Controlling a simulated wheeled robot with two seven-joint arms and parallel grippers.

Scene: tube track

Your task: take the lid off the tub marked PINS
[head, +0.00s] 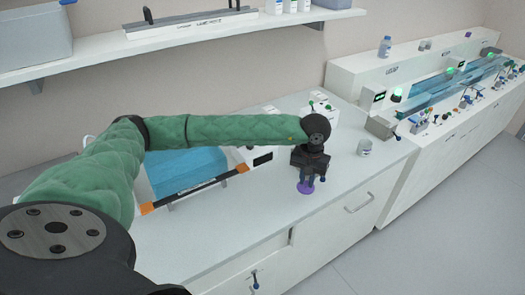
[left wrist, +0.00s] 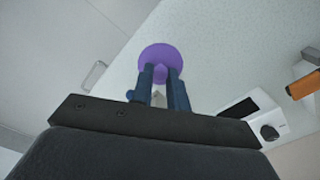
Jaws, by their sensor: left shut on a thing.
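My left gripper (head: 306,182) points down over the counter near its front edge. It is shut on the knob of a round purple lid (head: 306,188). In the left wrist view the lid (left wrist: 160,58) shows beyond the two blue fingers (left wrist: 162,82), with its knob between them. No tub shows under the lid; I cannot tell whether it touches the counter. A small whitish tub (head: 364,148) with a label stands upright on the counter to the right, apart from the gripper. Its lettering is too small to read. My right gripper is not in view.
The counter (head: 230,225) is clear in front. A grey box (head: 381,127) stands past the tub. A shelf (head: 180,38) hangs above, and a bench with a blue track (head: 440,95) runs right.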

